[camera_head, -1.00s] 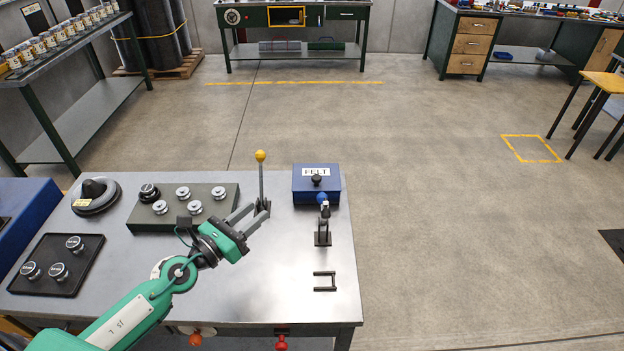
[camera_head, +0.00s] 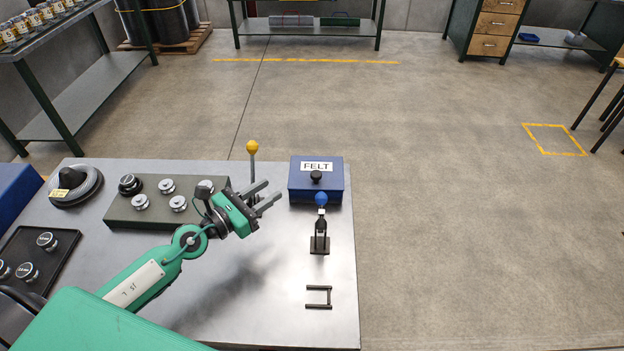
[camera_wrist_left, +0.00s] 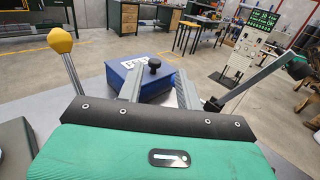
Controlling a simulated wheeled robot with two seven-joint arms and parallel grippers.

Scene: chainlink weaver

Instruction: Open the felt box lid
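The felt box (camera_head: 316,190) is a blue box with a white "FELT" label and a black knob (camera_head: 316,177) on its closed lid. It stands at the back right of the metal table. In the left wrist view the box (camera_wrist_left: 150,92) and its knob (camera_wrist_left: 155,64) show ahead, between and beyond the fingers. My left gripper (camera_head: 272,196) is open and empty, just left of the box and apart from it. Its two fingers point toward the box. My right gripper is not in view.
A yellow-knobbed lever (camera_head: 252,148) stands left of the box, close behind my left gripper. A dark block with several round knobs (camera_head: 120,212) lies further left. A small black bracket (camera_head: 319,297) lies near the front.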

